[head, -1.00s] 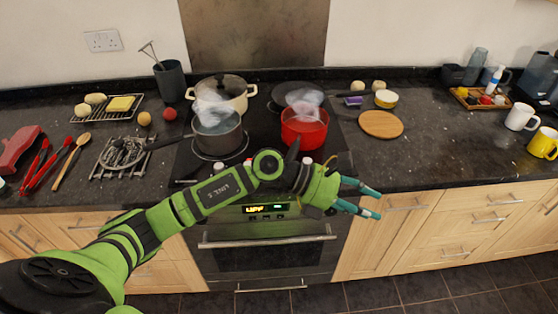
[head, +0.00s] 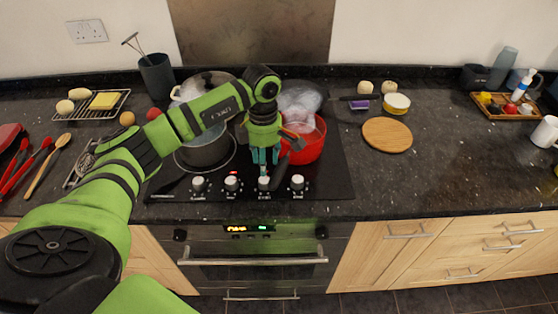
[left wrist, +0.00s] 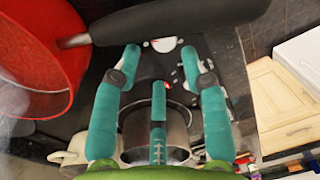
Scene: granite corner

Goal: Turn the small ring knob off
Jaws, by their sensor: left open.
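A row of several pale knobs lies along the front of the black hob. They include a far left knob (head: 198,183), a second (head: 232,183), a third (head: 264,184) and a far right one (head: 298,182). Their labels are too small to read, so I cannot tell which is the small ring's. My left gripper (head: 263,164) points down just above and behind the third knob, beside the red pan. In the left wrist view its teal fingers (left wrist: 163,88) are spread with nothing between them. A pale knob (left wrist: 164,44) shows beyond the fingertips. My right gripper is out of view.
The red pan (head: 308,146) stands close right of my gripper; its dark handle (left wrist: 88,41) crosses near the fingers. A round wooden board (head: 387,135) lies right of the hob. The oven (head: 255,265) is below.

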